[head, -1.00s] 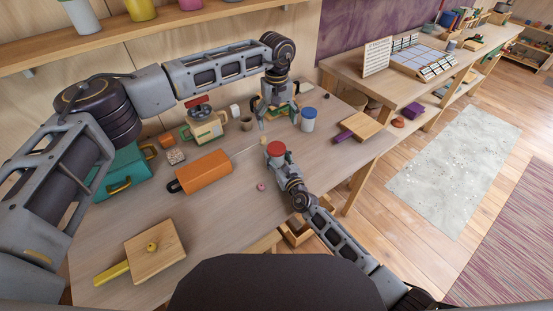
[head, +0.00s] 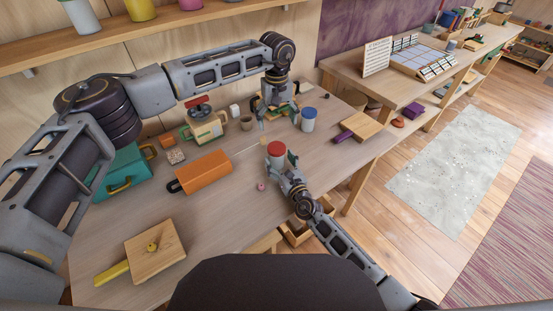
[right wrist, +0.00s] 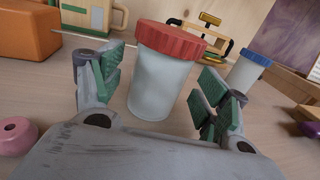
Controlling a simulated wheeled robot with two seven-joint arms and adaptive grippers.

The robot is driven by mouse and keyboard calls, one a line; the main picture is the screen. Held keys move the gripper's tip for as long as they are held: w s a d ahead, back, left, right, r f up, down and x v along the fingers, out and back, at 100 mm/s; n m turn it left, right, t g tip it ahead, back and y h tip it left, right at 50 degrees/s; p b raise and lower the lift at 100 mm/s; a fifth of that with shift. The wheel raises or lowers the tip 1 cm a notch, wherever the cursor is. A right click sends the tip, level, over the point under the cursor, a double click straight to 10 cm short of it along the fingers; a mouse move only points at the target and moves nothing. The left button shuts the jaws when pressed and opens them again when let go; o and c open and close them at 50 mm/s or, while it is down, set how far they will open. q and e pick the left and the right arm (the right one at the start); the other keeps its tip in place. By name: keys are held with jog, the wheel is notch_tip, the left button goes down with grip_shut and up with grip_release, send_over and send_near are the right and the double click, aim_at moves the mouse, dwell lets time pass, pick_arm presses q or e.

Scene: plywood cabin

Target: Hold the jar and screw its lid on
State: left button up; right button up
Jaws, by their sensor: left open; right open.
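A white jar with a red lid on top (head: 276,148) stands on the table. In the right wrist view the jar (right wrist: 160,88) is upright and its red lid (right wrist: 171,40) looks seated on its top; I cannot tell how tightly. My right gripper (right wrist: 158,95) is open, with its green-padded fingers on either side of the jar and visible gaps to it. It also shows in the head view (head: 286,166), at the near side of the jar. My left gripper (head: 279,117) is open and empty, pointing down beyond the jar.
A white jar with a blue lid (head: 308,120) stands just right of my left gripper. The table's edge is close on the right.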

jog(key=shift+v, duration=4.7)
